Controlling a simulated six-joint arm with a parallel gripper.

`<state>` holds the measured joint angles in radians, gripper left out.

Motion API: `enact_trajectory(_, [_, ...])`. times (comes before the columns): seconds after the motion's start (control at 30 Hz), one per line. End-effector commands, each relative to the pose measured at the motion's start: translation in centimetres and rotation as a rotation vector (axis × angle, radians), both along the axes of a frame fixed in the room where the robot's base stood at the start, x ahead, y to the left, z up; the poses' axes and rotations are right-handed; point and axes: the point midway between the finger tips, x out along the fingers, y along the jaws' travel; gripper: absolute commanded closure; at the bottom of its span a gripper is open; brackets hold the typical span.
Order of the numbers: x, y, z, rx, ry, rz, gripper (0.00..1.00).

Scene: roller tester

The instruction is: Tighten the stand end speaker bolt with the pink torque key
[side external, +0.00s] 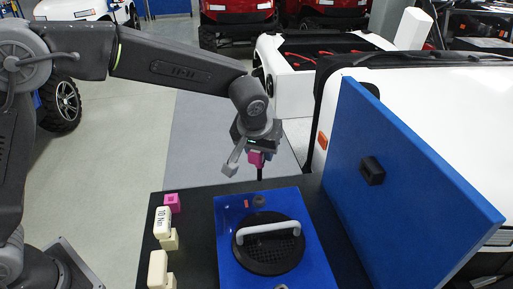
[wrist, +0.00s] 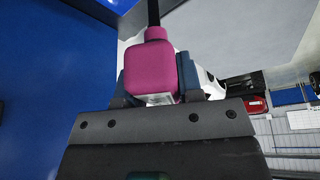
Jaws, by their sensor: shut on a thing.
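My gripper (side external: 258,150) is shut on the pink torque key (side external: 256,159), which hangs with its thin dark shaft pointing down. In the wrist view, the pink key head (wrist: 155,65) sits between the fingers (wrist: 158,82) with the dark shaft beyond it. The key is above the far edge of a blue plate (side external: 228,225), which carries a round black speaker (side external: 268,262) with a grey handle. A small dark round bolt (side external: 259,200) stands at the plate's far end, below the key tip, with a visible gap. Another dark piece shows at the near edge, cut off.
A pink block (side external: 172,203), a cream block marked 10 Nm (side external: 163,222) and another cream block (side external: 157,268) stand on the black table (side external: 200,205) at left. A tall blue panel (side external: 400,180) rises at right, with a white vehicle behind it.

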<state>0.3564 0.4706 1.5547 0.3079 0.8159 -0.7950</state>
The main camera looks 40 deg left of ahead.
Motion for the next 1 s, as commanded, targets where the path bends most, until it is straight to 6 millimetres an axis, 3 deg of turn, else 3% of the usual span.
enact_trajectory(0.27, [0.0,0.0,-1.1,0.001,0.0,0.0,1.0])
enact_trajectory(0.7, [0.0,0.0,-4.9,0.001,0.0,0.001,1.0])
enact_trajectory(1.0, [0.0,0.0,-5.7,-0.001,-0.002,0.001,1.0])
